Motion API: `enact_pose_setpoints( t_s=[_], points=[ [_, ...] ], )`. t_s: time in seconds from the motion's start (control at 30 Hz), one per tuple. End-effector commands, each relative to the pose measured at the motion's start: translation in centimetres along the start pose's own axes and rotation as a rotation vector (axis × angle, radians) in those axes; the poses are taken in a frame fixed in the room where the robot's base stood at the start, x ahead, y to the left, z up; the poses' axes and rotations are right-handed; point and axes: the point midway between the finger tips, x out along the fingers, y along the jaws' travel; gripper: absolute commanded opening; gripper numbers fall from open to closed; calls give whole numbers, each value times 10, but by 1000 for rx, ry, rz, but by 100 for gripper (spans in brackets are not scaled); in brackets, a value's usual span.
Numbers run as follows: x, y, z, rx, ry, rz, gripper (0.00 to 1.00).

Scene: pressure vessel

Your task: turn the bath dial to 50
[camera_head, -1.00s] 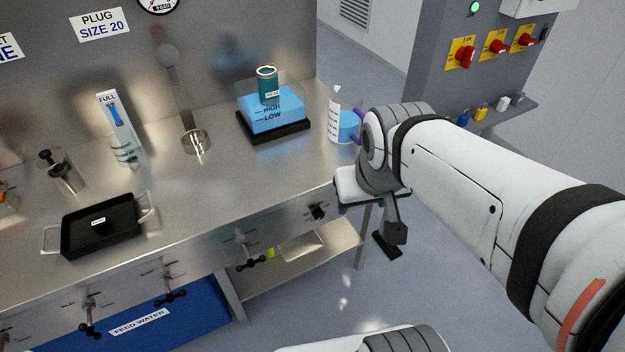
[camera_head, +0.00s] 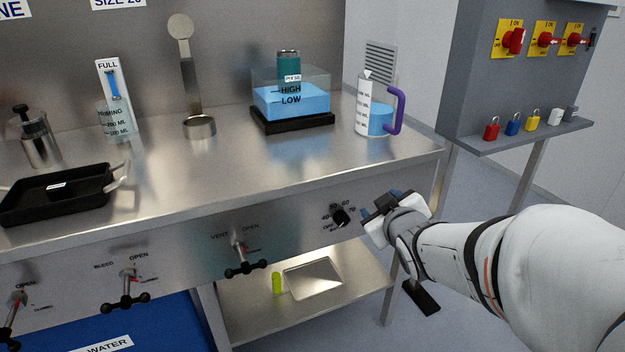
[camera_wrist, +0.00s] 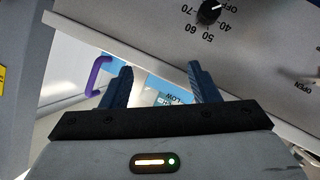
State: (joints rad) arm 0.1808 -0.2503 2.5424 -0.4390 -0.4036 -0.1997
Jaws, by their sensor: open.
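The bath dial (camera_head: 341,215) is a black knob on the bench's steel front panel, below the water bath (camera_head: 262,102). Its printed marks are OFF, 40, 50, 60 and 70. In the wrist view the dial (camera_wrist: 208,13) is at the top edge, with its white mark appearing to point towards OFF. My gripper (camera_head: 381,204) is to the right of the dial and apart from it. In the wrist view its two blue fingers (camera_wrist: 160,68) are spread with nothing between them, and the dial lies beyond the right finger.
A jug with a purple handle (camera_head: 397,108) stands on the bench's right end, above my gripper. A valve handle (camera_head: 240,258) sticks out left of the dial. A lower shelf (camera_head: 255,310) lies beneath. Padlocks (camera_head: 513,124) sit on a ledge at the right.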

Motion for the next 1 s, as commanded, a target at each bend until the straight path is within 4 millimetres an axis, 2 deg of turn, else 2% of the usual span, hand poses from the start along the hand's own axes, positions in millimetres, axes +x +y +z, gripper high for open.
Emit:
enact_pose_setpoints(
  t_s=[0.03,0.2,0.4,0.6,0.8,1.0],
  points=[
    [16,-17,27,-20,40,1,55],
    [42,-46,56,-91,195,-2,55],
    [57,-72,78,-145,346,-8,55],
    [61,-82,84,-165,421,-13,55],
    [64,-81,76,-167,433,-18,55],
    [76,-80,68,-165,430,-20,55]
  ],
)
